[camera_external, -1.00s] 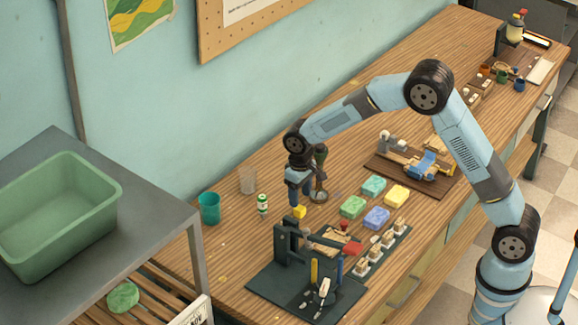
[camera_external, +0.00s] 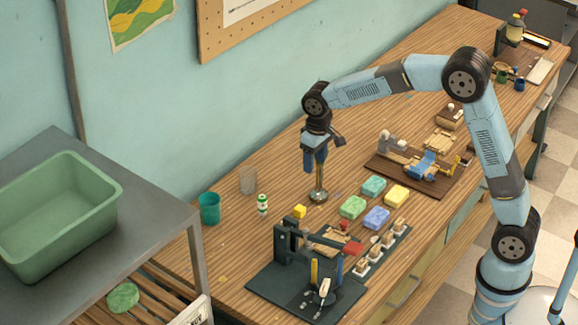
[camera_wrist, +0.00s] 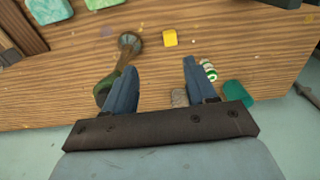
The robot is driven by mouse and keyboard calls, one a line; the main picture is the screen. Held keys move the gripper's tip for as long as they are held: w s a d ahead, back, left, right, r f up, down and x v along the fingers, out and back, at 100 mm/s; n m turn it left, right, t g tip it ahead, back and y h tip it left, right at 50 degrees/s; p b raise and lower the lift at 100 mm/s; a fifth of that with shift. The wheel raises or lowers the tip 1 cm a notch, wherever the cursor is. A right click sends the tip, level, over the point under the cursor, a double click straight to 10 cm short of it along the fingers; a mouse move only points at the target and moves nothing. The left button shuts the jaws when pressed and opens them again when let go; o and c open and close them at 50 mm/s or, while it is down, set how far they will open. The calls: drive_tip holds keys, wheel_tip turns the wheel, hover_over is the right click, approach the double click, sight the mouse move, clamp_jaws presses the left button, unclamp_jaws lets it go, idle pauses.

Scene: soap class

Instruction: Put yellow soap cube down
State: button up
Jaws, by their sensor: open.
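The small yellow soap cube (camera_external: 300,211) rests on the wooden bench, behind the dark frame stand. It also shows in the wrist view (camera_wrist: 170,37), apart from my fingers. My gripper (camera_external: 313,168) is raised above the bench, a little right of the cube in the external view. Its two blue fingers (camera_wrist: 160,72) stand spread with nothing between them in the wrist view.
The dark frame stand (camera_external: 288,245) stands in front of the cube. Green (camera_external: 353,207), teal (camera_external: 374,186), blue (camera_external: 376,218) and larger yellow (camera_external: 397,196) blocks lie to the right.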

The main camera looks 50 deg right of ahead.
drive_tip(key=s+d+r+t, duration=0.1)
drive_tip(key=s+d+r, duration=0.2)
drive_tip(key=s+r, duration=0.5)
drive_tip(key=s+d+r+t, duration=0.1)
drive_tip(key=s+d+r, duration=0.4)
drive_tip(key=s, duration=0.5)
drive_tip(key=s+d+t, duration=0.2)
drive_tip(key=s+t, duration=0.1)
drive_tip(key=s, duration=1.8)
drive_tip(key=shift+s+d+r, duration=0.2)
drive_tip(key=shift+d+r, duration=0.05)
drive_tip(key=shift+d, duration=0.15)
